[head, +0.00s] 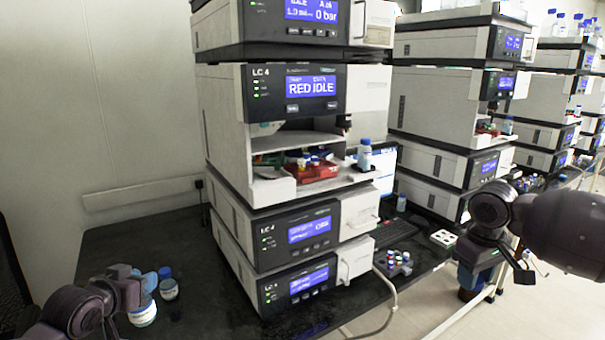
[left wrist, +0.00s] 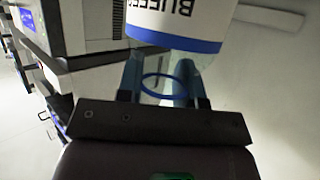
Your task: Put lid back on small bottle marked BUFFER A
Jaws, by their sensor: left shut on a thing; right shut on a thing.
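My left gripper (head: 138,284) is low at the left in the head view, shut on a small clear bottle (head: 143,314) with a white label. In the left wrist view the bottle (left wrist: 175,30) has a blue band and upside-down letters that look like the start of BUFFER; the rest is cut off. A blue ring (left wrist: 163,87) shows between the fingers, with no lid seen on it. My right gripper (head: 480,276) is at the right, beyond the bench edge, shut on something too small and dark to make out. I cannot tell whether that is the lid.
A second small bottle with a blue cap (head: 168,284) stands close right of the held bottle. The LC stack (head: 290,225) fills the middle, with a blue-capped bottle (head: 364,154) on its ledge. Small vials (head: 398,262) and a keyboard are right of it.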

